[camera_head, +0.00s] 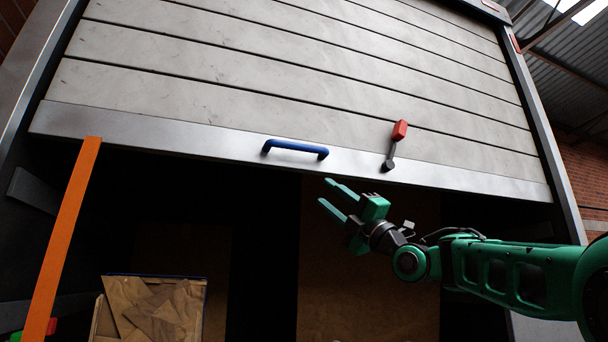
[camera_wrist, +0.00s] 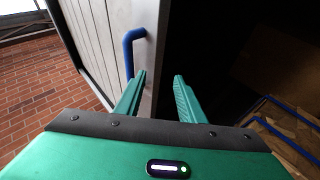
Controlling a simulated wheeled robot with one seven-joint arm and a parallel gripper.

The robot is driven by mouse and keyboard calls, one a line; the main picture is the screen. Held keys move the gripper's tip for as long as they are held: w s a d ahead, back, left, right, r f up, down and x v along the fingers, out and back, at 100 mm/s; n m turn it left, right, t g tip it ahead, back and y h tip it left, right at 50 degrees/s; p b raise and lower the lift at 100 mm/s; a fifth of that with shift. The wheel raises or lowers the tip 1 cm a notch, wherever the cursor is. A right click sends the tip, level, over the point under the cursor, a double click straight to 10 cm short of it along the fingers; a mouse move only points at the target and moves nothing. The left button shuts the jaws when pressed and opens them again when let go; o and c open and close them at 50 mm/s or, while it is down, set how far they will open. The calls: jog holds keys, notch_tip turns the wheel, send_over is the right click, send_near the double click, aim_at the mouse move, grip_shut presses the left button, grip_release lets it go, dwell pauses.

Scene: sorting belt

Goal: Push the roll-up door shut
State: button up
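The roll-up door (camera_head: 280,100) is grey and slatted. It is partly down, with a dark opening below its bottom rail (camera_head: 225,138). A blue handle (camera_head: 295,148) is fixed to that rail, and a red-tipped lever (camera_head: 395,146) sits to its right. My gripper (camera_head: 332,198) is open and empty, just below the rail and the handle. In the wrist view, my two green fingers (camera_wrist: 160,97) are spread apart, with the rail's edge between or behind them. The blue handle (camera_wrist: 130,50) shows beyond the left finger. I cannot tell whether a finger touches the door.
An orange strap or bar (camera_head: 65,235) hangs at the left of the opening. A crate of brown scraps (camera_head: 150,305) stands inside the opening at lower left; blue-edged boxes show at right in the wrist view (camera_wrist: 290,125). A metal frame post (camera_head: 545,120) stands at right.

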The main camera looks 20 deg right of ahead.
aim_at(305, 151)
jog(key=w+a+r+n+y, duration=0.1)
jog(key=r, duration=0.3)
jog(key=w+a+r+n+y, duration=0.1)
jog(key=a+r, duration=0.1)
jog(key=r, duration=0.2)
jog(key=w+a+r+n+y, duration=0.1)
jog(key=a+r, duration=0.1)
jog(key=r, duration=0.2)
jog(key=shift+r+n+y, duration=0.2)
jog(key=shift+n+y, duration=0.1)
jog(key=shift+n, duration=0.1)
grip_shut()
jog(key=shift+a+f, duration=0.1)
jog(key=shift+a, duration=0.05)
